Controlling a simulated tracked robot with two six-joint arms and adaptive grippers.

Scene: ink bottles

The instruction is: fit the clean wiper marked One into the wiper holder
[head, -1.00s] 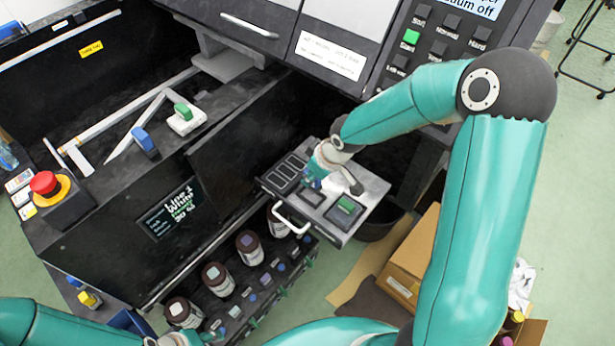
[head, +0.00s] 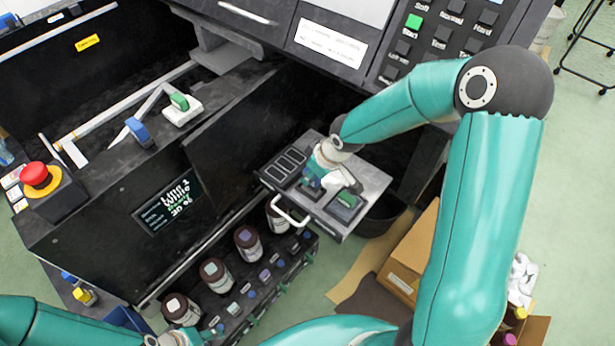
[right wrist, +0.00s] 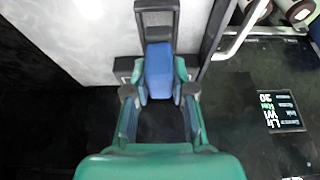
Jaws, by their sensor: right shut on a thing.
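My right gripper (head: 316,182) is shut on a blue wiper (right wrist: 160,72), seen between its fingers in the right wrist view. No One mark is legible on it. The wiper is at a dark frame (right wrist: 157,16), apparently the wiper holder, on the pulled-out grey tray (head: 372,188). I cannot tell whether it is fully seated. In the head view the gripper and wrist hide most of that slot. A green-topped piece (head: 347,199) sits in the neighbouring slot. My left gripper (head: 195,337) is at the bottom edge, its fingers unclear.
Several ink bottles (head: 247,243) stand in a dark rack below the tray's white handle (head: 291,214). A red emergency button (head: 40,178) is at the left. A cardboard box (head: 411,255) lies right of the tray, and a dark bin (head: 380,222) below it.

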